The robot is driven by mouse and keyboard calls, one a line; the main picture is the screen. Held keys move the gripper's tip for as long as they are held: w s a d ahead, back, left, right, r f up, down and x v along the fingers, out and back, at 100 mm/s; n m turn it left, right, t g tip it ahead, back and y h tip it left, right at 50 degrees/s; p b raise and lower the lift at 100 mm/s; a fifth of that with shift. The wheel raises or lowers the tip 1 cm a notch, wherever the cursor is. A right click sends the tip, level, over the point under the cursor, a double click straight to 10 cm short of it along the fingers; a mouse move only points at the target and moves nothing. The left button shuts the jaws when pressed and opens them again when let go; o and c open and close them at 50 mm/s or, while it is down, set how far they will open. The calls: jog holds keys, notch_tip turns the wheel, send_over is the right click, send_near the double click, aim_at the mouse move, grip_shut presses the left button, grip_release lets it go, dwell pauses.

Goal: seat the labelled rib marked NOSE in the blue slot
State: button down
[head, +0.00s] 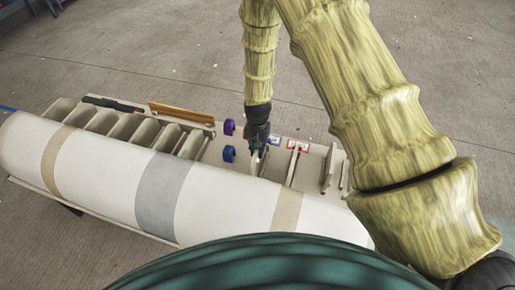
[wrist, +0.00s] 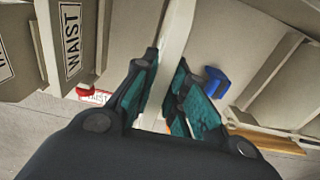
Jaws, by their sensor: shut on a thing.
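My gripper (head: 257,143) points down over the bench and is shut on a thin pale rib (head: 256,163). In the wrist view my gripper (wrist: 163,95) has its teal pads on both sides of the rib's pale edge (wrist: 177,40). No label shows on the held rib, so I cannot read whether it is NOSE. A blue marker (head: 229,153) stands just left of the held rib, and also shows to its right in the wrist view (wrist: 215,83). The slot itself is not clearly seen. Whether the rib's lower edge touches anything is hidden.
A rib labelled WAIST (wrist: 72,40) stands left in the wrist view, beside a red marker (wrist: 86,91). A purple marker (head: 229,127) sits behind the blue one. Several pale partitions (head: 125,127) fill the left side. The long white mould (head: 110,175) runs along the front.

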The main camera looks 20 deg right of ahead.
jog(key=shift+f+b, duration=1.3)
jog(key=shift+f, duration=1.2)
dwell(0.5)
jog(key=c, duration=1.4)
grip_release()
jog(key=shift+o, duration=0.2)
jog(key=shift+r, duration=6)
